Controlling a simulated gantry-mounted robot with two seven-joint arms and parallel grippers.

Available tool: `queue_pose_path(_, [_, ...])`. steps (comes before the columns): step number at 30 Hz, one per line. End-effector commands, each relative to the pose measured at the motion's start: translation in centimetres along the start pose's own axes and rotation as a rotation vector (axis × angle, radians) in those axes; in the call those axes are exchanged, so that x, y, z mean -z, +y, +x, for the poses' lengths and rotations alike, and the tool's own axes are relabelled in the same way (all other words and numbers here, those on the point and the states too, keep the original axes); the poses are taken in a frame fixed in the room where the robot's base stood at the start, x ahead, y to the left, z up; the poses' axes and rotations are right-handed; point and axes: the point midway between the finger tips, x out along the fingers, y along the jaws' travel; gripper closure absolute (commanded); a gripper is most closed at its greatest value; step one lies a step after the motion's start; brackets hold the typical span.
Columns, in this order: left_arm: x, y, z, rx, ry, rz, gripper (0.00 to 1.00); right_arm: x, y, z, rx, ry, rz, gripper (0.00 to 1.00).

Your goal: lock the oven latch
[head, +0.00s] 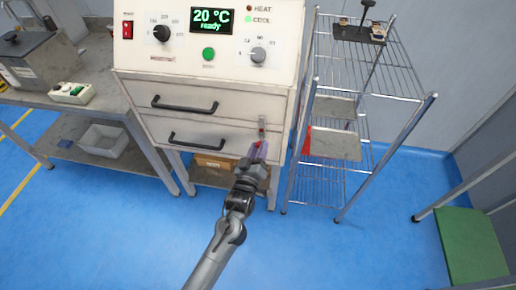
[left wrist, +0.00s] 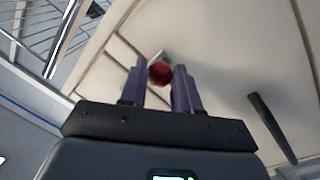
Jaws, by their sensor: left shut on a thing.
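The oven (head: 232,88) is a cream cabinet with a sloped control panel and two drawer-like fronts with black handles. Its small metal latch (head: 262,124) is at the right edge of the lower front. The latch's red round knob (left wrist: 159,72) shows in the left wrist view between the purple fingers. My left gripper (head: 260,152) is at the latch and shut on that knob; its fingers also show in the left wrist view (left wrist: 158,82). The gripper partly hides the latch, so I cannot tell its exact angle. My right gripper is not in view.
A wire rack (head: 358,80) with grey trays stands close to the right of the oven. A bench (head: 85,98) with a box-like device is on the left. A cardboard box (head: 214,166) sits under the oven. A green platform (head: 472,245) is at the right. The blue floor in front is clear.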

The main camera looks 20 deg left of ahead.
Motion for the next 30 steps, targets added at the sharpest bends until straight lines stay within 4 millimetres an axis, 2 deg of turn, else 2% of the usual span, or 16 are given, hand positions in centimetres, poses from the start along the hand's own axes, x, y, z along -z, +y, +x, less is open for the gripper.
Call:
queue_pose_path(5, [0.0,0.0,0.0,0.0,0.0,0.0,0.99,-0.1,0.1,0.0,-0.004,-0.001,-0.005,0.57])
queue_pose_path(6, [0.0,0.0,0.0,0.0,0.0,0.0,0.67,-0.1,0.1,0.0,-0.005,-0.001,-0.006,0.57])
queue_pose_path(11, [0.0,0.0,0.0,0.0,0.0,0.0,0.43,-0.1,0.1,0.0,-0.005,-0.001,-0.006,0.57])
queue_pose_path(23, [0.1,0.1,-0.5,0.0,0.0,0.001,0.43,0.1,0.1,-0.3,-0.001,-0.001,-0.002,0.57])
queue_pose_path(30, [0.1,0.1,-3.8,0.001,-0.003,0.001,0.43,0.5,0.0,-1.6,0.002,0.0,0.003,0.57])
